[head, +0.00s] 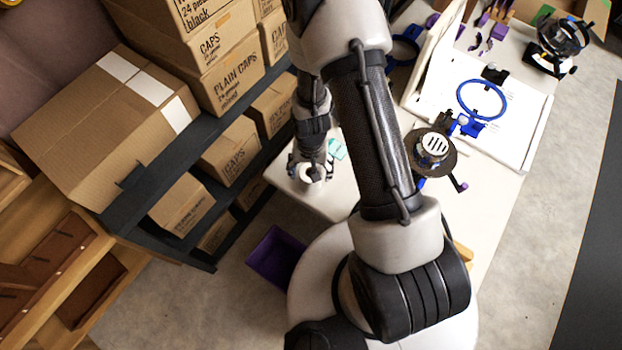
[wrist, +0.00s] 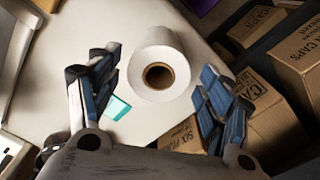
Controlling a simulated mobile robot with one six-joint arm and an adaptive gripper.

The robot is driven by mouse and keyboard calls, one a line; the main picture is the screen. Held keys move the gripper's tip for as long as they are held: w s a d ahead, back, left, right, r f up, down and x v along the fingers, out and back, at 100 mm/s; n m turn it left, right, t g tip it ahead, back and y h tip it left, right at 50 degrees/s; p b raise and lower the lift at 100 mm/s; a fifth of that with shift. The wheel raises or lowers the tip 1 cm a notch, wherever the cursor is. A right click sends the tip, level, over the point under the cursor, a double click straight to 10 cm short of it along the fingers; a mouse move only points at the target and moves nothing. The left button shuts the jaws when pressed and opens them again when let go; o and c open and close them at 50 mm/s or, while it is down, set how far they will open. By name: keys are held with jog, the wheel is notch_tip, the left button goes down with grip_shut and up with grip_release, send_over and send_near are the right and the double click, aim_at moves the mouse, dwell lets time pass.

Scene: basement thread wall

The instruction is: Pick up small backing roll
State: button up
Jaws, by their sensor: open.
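The small backing roll (wrist: 169,48) is a white roll with a brown cardboard core. In the wrist view it stands on the white table (wrist: 85,30), its core facing me. My gripper (wrist: 155,92) is open, with one blue-padded finger to the left of the roll and one to the right. The roll lies ahead of and between the fingers, and I see no finger touching it. In the head view my gripper (head: 311,172) is at the table's left edge, and the white roll (head: 313,174) is partly hidden by it.
A teal piece (wrist: 116,107) lies beside the roll. Cardboard boxes (head: 228,150) fill the dark shelf left of the table. A purple bin (head: 275,256) stands on the floor below. A blue hoop (head: 481,100) and a round black-and-white device (head: 433,150) are on the table's right.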

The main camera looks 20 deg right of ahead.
aim_at(308, 187)
notch_tip(308, 187, down, 5)
jog(key=shift+w+d+f+b, duration=0.1)
jog(key=shift+b, duration=0.95)
jog(key=shift+c, duration=0.4)
jog(key=c, duration=1.1)
